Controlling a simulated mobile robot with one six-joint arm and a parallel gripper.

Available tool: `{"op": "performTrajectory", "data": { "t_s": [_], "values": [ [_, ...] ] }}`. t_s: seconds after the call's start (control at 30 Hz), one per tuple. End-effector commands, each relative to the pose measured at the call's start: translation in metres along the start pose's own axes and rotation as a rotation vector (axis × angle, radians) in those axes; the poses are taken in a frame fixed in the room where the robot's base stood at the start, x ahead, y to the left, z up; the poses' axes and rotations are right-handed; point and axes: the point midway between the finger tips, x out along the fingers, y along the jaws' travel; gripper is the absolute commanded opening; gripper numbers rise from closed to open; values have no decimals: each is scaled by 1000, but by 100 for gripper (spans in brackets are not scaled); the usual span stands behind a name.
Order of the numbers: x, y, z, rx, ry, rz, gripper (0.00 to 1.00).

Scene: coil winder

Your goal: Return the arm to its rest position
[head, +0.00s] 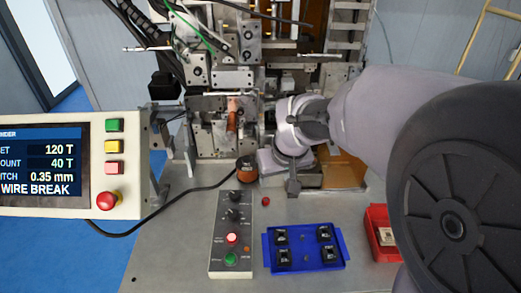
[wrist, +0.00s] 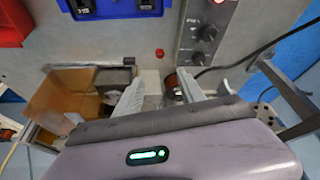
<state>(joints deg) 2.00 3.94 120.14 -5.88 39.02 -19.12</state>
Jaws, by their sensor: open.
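My arm reaches in from the right of the head view over the bench (head: 165,250). My gripper (head: 291,180) is over the back part of the bench, to the right of a copper wire spool (head: 246,170). In the wrist view, the two pale fingers of my gripper (wrist: 163,93) stand apart, with nothing held between them. The spool also shows in the wrist view (wrist: 174,84), beyond the fingers and partly hidden by the right one. The exact height of the fingers above the bench cannot be told.
The winding machine (head: 232,78) stands close behind my gripper. A control box (head: 217,262), a blue tray (head: 304,265) of black parts and a red bin (head: 373,222) are nearer. A small red object (head: 265,201) lies between. The display panel (head: 130,190) at left reads WIRE BREAK.

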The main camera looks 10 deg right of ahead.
Motion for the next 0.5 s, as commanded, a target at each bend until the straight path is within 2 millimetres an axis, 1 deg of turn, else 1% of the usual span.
{"op": "performTrajectory", "data": {
  "t_s": [0.3,0.37,0.43,0.47,0.5],
  "values": [
    [0,0,0,0,1,0,47],
    [-6,-2,5,16,9,-3,47],
    [-24,-10,26,77,30,-17,47],
    [-35,-14,40,116,41,-27,47],
    [-48,-22,63,174,56,-45,47]
  ]
}}
